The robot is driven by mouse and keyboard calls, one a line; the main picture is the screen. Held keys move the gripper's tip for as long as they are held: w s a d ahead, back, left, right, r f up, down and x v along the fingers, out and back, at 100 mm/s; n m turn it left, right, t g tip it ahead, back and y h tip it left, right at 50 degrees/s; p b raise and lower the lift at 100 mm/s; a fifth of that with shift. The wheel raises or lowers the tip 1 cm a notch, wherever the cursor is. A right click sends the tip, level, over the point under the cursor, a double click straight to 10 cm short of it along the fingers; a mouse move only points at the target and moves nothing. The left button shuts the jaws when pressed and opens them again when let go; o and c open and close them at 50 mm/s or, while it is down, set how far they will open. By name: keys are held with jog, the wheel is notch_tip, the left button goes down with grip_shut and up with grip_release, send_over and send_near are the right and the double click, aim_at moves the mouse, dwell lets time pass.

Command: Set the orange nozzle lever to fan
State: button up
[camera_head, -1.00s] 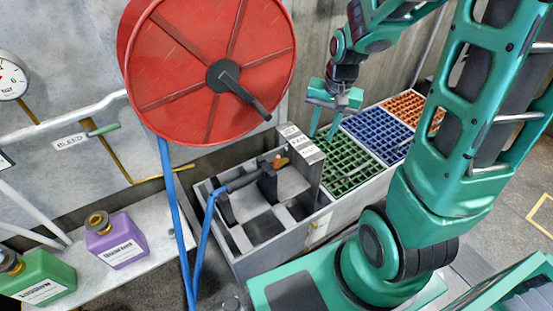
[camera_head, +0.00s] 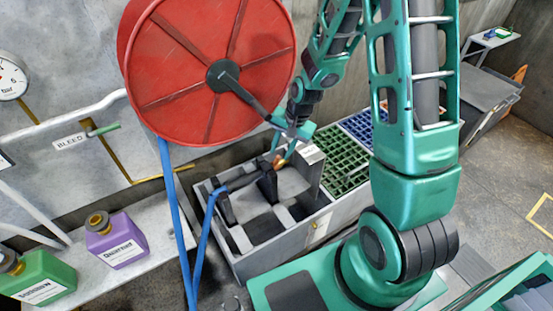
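The orange nozzle lever (camera_head: 279,163) sits on the dark nozzle at the end of the blue hose, in the grey open-topped box (camera_head: 243,268). My gripper (camera_head: 282,151) points down just above the lever, with its two green fingers apart, one on each side of it. Whether a finger touches the lever is too small to tell. White label plates (camera_head: 309,153) stand on the box's right end; the gripper partly hides them, and their wording is not readable now.
The red hose reel (camera_head: 165,75) with its black crank hangs close to the left of my gripper. Green grid bins (camera_head: 343,165) and blue grid bins (camera_head: 367,128) lie to the right. Purple (camera_head: 117,241) and green (camera_head: 40,278) bottles stand on the left shelf.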

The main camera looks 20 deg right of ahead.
aim_at(277, 164)
jog(key=shift+x, duration=2.75)
jog(key=shift+c, duration=0.5)
grip_shut()
